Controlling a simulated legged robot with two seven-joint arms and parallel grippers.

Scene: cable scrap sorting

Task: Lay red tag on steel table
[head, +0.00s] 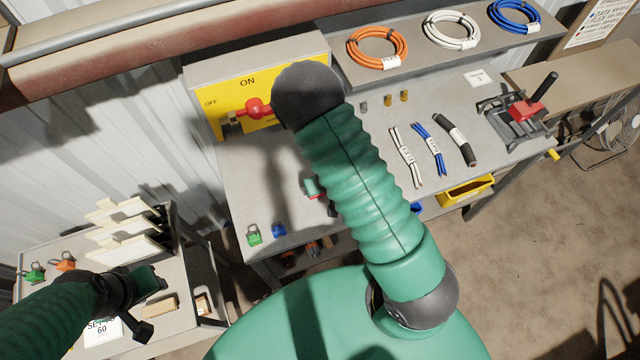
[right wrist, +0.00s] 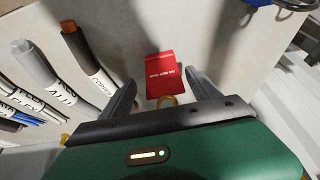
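The red tag (right wrist: 165,72) lies flat on the grey steel table (right wrist: 215,18) in the right wrist view, with a brass-coloured ring (right wrist: 166,101) at its near end. My right gripper (right wrist: 163,85) is open around it, one finger on each side with a gap to the tag. In the head view my right arm hides most of that gripper; a small bit of green and red shows beside the arm. The steel table (head: 245,190) also shows there. My left gripper (head: 150,282) is over the low side table at lower left; its fingers are unclear.
Labelled cable pieces (head: 430,150) lie right of my arm. A green padlock (head: 254,235) and a blue padlock (head: 278,230) sit at the table's front edge. A yellow switch panel (head: 212,100) with a red handle stands behind. Cable coils (head: 377,47) lie on the shelf.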

